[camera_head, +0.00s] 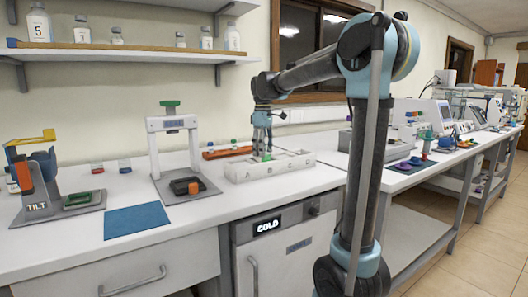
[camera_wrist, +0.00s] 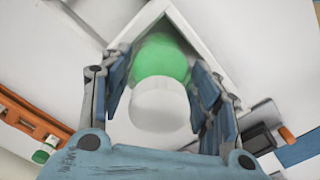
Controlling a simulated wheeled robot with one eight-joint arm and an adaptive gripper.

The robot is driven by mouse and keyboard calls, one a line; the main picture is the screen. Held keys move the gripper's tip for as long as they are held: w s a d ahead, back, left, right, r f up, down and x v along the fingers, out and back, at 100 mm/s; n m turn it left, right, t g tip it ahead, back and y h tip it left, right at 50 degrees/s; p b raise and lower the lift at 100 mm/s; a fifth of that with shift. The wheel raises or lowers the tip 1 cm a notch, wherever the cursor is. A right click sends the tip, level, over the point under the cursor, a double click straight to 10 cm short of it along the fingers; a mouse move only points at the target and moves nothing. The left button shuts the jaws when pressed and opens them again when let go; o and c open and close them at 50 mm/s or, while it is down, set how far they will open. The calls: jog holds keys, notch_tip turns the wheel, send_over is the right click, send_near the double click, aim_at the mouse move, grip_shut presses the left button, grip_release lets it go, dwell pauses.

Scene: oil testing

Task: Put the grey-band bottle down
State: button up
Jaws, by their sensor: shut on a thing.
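My gripper (camera_head: 263,143) points down over the white lettered rack (camera_head: 238,173) on the bench. It is shut on a bottle with a white top (camera_wrist: 160,105) and a green part (camera_wrist: 160,58). The bottle sits between the two blue fingers in the wrist view. A bit of its green (camera_head: 266,156) shows under my gripper in the head view. No grey band shows; the lower part of the bottle is hidden. The bottle is inside or just over the rack's opening; I cannot tell whether it touches the bottom.
An orange rack (camera_head: 227,152) with small capped bottles stands behind the white rack. A press-like stand (camera_head: 172,125), a blue mat (camera_head: 136,221) and a tilt stand (camera_head: 38,185) are to the left. Bare bench lies in front of the white rack.

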jog(key=shift+f, duration=0.2)
jog(key=o, duration=1.5)
jog(key=shift+o, duration=0.2)
notch_tip(320, 180, up, 12)
jog(key=shift+r, duration=0.1)
jog(key=s+d+f+m, duration=0.2)
jog(key=s+d+f, duration=0.2)
jog(key=s, duration=0.1)
jog(key=s+d+f+m, duration=0.2)
jog(key=s+d+f, duration=0.3)
jog(key=s+d+f+m+t, duration=0.1)
jog(key=s+d+f+m, duration=0.1)
jog(key=s+d+f, duration=0.3)
jog(key=shift+s+d+m, duration=0.25)
jog(key=shift+s+m, duration=0.05)
jog(key=shift+s, duration=0.05)
jog(key=s+d+f+m, duration=0.3)
jog(key=s+f, duration=0.5)
jog(key=f, duration=0.3)
jog(key=s+d+f+m+t, duration=0.1)
jog(key=s+d+f+m, duration=0.2)
jog(key=s+f, duration=0.5)
notch_tip(320, 180, down, 3)
jog(key=shift+d+f+m, duration=0.1)
jog(key=shift+d+m, duration=0.3)
jog(key=shift+d, duration=0.25)
